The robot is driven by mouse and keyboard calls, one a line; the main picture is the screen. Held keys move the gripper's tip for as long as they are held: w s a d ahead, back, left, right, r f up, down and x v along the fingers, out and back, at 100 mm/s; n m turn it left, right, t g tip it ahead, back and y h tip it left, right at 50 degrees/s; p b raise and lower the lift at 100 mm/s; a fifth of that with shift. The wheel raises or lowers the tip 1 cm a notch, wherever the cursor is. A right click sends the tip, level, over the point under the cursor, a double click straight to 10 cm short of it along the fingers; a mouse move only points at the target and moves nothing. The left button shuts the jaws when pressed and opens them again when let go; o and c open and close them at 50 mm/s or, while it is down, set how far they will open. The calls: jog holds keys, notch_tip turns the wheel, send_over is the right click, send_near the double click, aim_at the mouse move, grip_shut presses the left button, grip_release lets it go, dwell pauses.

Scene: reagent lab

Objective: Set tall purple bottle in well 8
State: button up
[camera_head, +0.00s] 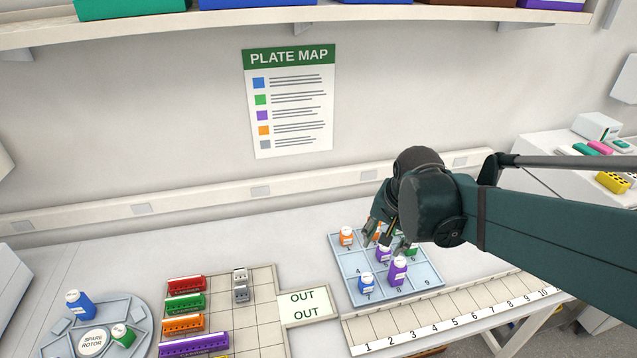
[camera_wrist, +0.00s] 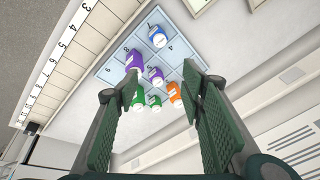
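The tall purple bottle (camera_head: 398,271) stands upright in the front middle well of the blue numbered tray (camera_head: 345,263), between the wells marked 7 and 9. It also shows in the wrist view (camera_wrist: 132,59), where my left finger's tip overlaps its lower edge. My gripper (camera_wrist: 160,75) is open, with nothing between its fingers. In the head view my gripper (camera_head: 382,232) hangs over the back part of the tray, behind the tall bottle and apart from it.
A blue bottle (camera_head: 366,283) stands in well 7, left of the tall bottle. A shorter purple bottle (camera_head: 383,254) stands behind it. Orange (camera_head: 346,237) and green bottles fill several back wells. Well 9 and well 4 look empty. A numbered strip (camera_head: 440,328) lies in front.

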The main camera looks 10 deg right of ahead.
jog(key=s+a+r+n+t, duration=0.3)
jog(key=s+a+r+n, duration=0.2)
jog(key=s+a+n, duration=0.3)
jog(key=shift+s+a+r+n+t+y, duration=0.2)
jog(key=shift+s+a+n+t+y, duration=0.1)
jog(key=shift+a+n, duration=0.2)
jog(key=shift+f, duration=0.15)
